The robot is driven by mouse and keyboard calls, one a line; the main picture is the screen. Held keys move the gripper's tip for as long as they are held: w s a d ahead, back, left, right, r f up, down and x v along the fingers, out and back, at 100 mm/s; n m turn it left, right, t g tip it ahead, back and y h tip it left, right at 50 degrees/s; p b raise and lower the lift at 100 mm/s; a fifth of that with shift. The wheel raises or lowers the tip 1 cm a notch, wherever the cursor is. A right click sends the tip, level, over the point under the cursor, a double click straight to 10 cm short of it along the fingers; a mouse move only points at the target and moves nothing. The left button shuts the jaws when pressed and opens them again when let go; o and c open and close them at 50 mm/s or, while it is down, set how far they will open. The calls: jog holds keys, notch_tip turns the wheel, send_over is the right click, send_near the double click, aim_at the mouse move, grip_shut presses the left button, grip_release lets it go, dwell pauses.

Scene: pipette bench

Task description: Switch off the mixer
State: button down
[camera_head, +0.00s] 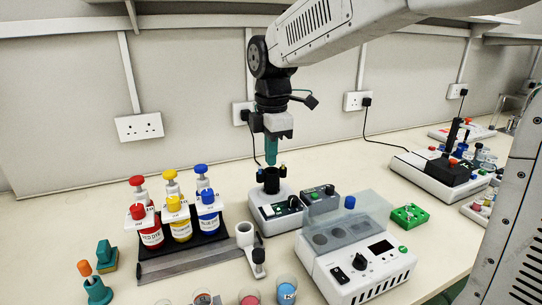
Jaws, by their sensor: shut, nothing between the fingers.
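The mixer, a small white box (262,219) with a black cup head (271,177) on top, stands on the bench near the middle of the view. Its dark front panel carries a black knob and a small green mark (293,202). My gripper (271,162) has teal fingers that point down, shut and empty. They appear just above or behind the black cup; I cannot tell whether they touch it. The setting of the mixer's control is too small to read.
A grey box (318,198) sits right of the mixer, and a white instrument with a clear lid (362,274) stands in front right. A rack of dye bottles (180,232) stands left. A green tube rack (410,216) is at right. The bench behind is mostly clear.

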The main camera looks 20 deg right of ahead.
aim_at(267, 206)
jog(key=shift+w+t, duration=0.15)
jog(key=shift+t, duration=0.25)
jog(key=f, duration=0.4)
jog(key=w+f, duration=0.1)
jog(key=f, duration=0.8)
jog(key=shift+w+f, duration=0.35)
jog(key=shift+f, duration=0.05)
jog(key=shift+a, duration=0.1)
